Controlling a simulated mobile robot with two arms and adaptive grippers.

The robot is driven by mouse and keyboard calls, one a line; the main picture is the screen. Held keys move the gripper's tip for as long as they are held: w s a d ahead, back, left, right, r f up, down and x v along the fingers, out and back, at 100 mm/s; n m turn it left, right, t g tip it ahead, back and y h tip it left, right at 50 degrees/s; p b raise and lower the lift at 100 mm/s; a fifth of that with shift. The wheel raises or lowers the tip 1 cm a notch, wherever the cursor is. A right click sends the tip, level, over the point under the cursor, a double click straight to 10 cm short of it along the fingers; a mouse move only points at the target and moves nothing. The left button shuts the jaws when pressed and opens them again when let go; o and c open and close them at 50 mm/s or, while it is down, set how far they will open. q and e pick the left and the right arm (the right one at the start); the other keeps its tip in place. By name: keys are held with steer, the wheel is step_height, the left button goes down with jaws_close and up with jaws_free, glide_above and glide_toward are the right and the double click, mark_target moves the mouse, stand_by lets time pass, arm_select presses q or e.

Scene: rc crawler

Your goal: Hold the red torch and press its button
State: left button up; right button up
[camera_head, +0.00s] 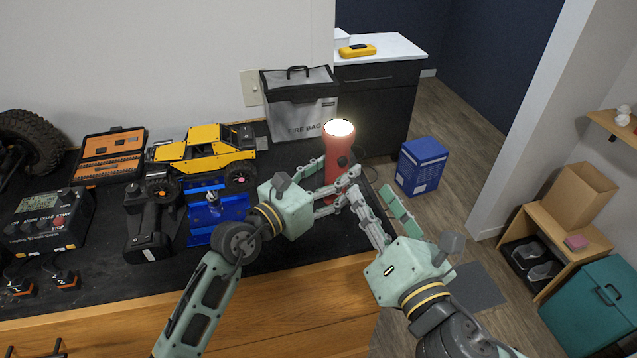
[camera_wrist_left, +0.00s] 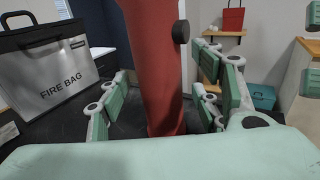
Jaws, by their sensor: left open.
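The red torch (camera_head: 337,158) stands upright on the black table top near its right end, and its lens glows bright. A dark round button (camera_head: 342,161) is on its side; it also shows in the left wrist view (camera_wrist_left: 181,31). My left gripper (camera_head: 335,186) is open with its fingers on either side of the torch's body (camera_wrist_left: 155,75); I cannot tell whether they touch it. My right gripper (camera_head: 370,193) is just right of the torch, its fingers spread and empty. Its fingers overlap the torch's lower part in the head view, and contact with the button is not visible.
A grey fire bag (camera_head: 300,105) stands behind the torch. A yellow crawler (camera_head: 205,150), a blue stand (camera_head: 205,212), a black drill-like tool (camera_head: 152,222) and an orange tool case (camera_head: 110,157) lie to the left. Right of the table is open floor with a blue box (camera_head: 422,166).

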arm_select(q)
steer(key=shift+w+d, duration=0.25)
steer(key=shift+w, duration=0.1)
steer(key=shift+c, duration=0.2)
steer(key=c, duration=1.3)
steer(key=shift+c, duration=0.4)
arm_select(e)
jaws_close()
